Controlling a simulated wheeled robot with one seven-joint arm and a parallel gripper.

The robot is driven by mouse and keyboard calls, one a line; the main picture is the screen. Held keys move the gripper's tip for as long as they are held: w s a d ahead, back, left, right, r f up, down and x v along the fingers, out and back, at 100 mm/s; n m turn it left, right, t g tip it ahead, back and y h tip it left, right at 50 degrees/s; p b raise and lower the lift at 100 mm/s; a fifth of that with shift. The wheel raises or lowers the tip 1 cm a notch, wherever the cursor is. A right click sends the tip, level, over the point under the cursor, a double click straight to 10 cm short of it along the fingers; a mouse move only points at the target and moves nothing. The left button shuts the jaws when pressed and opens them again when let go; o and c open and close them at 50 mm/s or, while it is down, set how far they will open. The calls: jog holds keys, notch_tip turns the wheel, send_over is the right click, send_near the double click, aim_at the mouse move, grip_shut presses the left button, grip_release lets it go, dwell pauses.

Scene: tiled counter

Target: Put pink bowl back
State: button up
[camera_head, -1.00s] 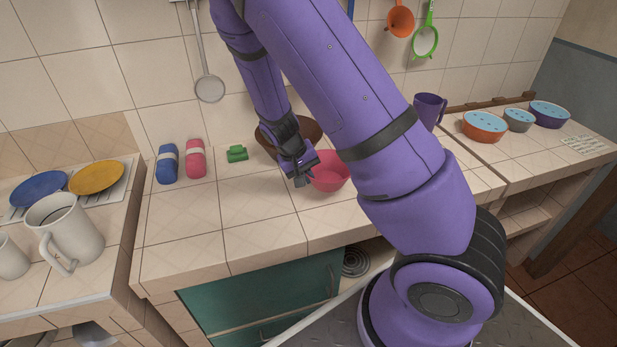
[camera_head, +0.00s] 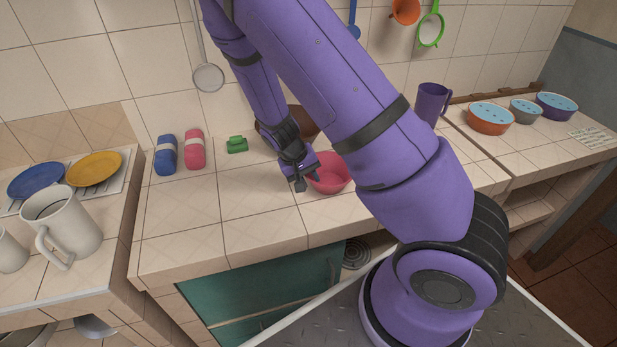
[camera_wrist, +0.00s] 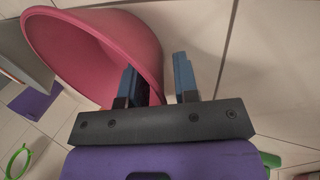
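The pink bowl (camera_head: 332,174) stands on the tiled counter, partly behind my arm in the head view. My gripper (camera_head: 307,183) is at the bowl's left rim, pointing down. In the wrist view the pink bowl (camera_wrist: 95,45) fills the upper left. There my gripper (camera_wrist: 158,75) has its two blue fingers apart. The left finger overlaps the bowl's opening and the right finger is outside, with the rim between them. The gripper is open; I see no firm grip on the wall.
A brown bowl (camera_head: 301,122) stands behind the gripper, partly hidden. A green item (camera_head: 237,145) and blue (camera_head: 166,156) and pink (camera_head: 194,150) bundles lie at the back left.

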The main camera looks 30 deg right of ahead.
jog(key=s+a+r+t+y, duration=0.1)
jog(key=a+r+y, duration=0.1)
jog(key=r, duration=0.9)
jog(key=s+a+r+y, duration=0.1)
jog(key=a+r, duration=0.2)
jog(key=r, duration=0.8)
jog(key=s+r+n+t+y, duration=0.1)
jog(key=s+r+n+t, duration=0.2)
jog(key=s+r, duration=1.4)
jog(key=s+t, duration=0.2)
jog(key=shift+s+a+r+t, duration=0.15)
jog(key=shift+s+a+t, duration=0.05)
jog(key=shift+t, duration=0.1)
